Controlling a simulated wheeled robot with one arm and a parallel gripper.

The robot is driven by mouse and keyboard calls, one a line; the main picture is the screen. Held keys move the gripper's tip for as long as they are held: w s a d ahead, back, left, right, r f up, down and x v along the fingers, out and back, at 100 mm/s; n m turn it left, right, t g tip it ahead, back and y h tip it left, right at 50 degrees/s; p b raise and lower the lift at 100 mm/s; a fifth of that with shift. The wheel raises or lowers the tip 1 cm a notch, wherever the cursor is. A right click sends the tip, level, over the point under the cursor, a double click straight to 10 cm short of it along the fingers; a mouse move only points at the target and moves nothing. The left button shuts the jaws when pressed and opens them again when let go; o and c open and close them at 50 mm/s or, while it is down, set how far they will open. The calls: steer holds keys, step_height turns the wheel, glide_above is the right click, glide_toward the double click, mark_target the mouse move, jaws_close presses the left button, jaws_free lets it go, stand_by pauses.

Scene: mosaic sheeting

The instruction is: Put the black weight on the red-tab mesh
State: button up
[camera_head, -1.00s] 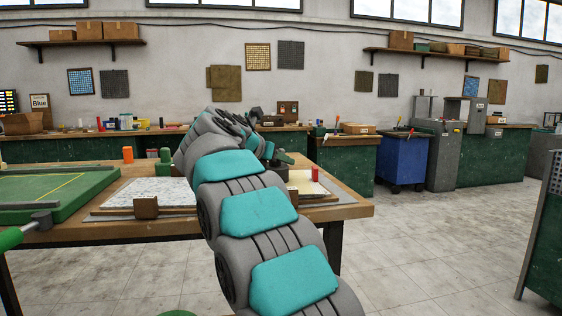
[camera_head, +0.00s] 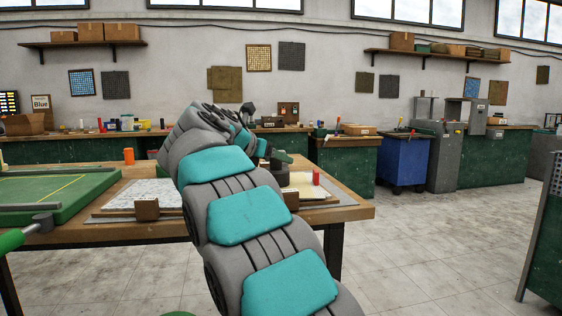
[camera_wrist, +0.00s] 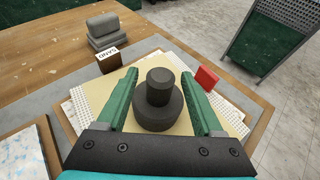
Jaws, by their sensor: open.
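The black weight (camera_wrist: 157,102), a wide round base with a narrower knob on top, stands upright between my fingers in the wrist view. It appears to rest on a cream sheet (camera_wrist: 95,90) that lies over white mesh (camera_wrist: 238,103). The red tab (camera_wrist: 207,78) sticks up at the right edge of this stack, and also shows in the head view (camera_head: 316,177). My gripper (camera_wrist: 166,78) is open, its green fingers on either side of the weight with visible gaps. In the head view my arm hides most of the weight's surroundings.
A grey block (camera_wrist: 104,28) and a small wooden label block (camera_wrist: 109,60) stand beside the stack. Another speckled sheet on a board (camera_head: 146,193) lies to the left on the wooden table (camera_head: 240,222). A green cutting bed (camera_head: 50,190) is farther left.

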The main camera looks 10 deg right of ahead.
steer(key=v, duration=0.8)
steer(key=shift+s+a+p, duration=0.2)
steer(key=shift+p, duration=0.1)
stand_by(0.6)
